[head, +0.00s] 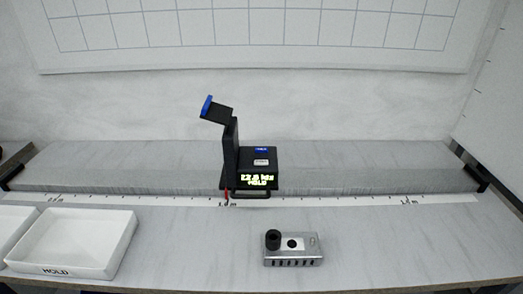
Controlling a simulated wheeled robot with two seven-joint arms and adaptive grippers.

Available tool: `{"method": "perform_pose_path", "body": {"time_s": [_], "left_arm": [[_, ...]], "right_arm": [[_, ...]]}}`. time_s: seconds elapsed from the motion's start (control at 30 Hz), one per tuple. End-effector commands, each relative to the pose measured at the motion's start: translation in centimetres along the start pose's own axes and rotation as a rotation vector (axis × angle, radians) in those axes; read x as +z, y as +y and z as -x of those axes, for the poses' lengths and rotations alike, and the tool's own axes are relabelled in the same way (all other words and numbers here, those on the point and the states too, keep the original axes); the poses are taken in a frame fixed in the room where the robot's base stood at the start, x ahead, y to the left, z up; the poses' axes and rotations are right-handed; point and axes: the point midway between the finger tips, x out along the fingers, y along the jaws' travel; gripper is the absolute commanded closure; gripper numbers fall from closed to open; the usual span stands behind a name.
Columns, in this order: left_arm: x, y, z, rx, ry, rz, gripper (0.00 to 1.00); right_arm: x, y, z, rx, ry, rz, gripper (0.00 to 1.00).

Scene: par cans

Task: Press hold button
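A black meter-like device (260,170) stands on the grey bench at the middle. Its front display (257,181) glows yellow-green; the lower line seems to read HOLD and the upper line is too small to read surely. On its top are a small blue patch (262,151) and a small pale patch (261,162); I cannot tell which is the hold button. An upright black arm (230,142) at its left side carries a tilted head with a blue face (206,105). Neither of my grippers is in view.
A grey metal box (306,250) with a black knob (272,239) stands in front, to the right. A white tray (118,245) with a lettered front, seemingly HOLD, is at front left, another beside it. A scale strip (330,202) runs along the bench. Front right is clear.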

Motion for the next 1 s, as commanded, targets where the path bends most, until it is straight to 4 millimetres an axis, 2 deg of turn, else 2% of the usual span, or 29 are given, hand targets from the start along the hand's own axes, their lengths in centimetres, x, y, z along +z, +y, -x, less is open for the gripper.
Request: {"method": "perform_pose_path", "body": {"time_s": [0.03,0.37,1.0], "left_arm": [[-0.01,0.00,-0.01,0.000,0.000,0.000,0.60],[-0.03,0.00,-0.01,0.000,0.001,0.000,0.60],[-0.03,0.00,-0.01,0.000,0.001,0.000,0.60]], "right_arm": [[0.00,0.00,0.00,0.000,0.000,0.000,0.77],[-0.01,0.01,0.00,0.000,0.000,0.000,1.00],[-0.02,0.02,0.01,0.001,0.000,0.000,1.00]]}}
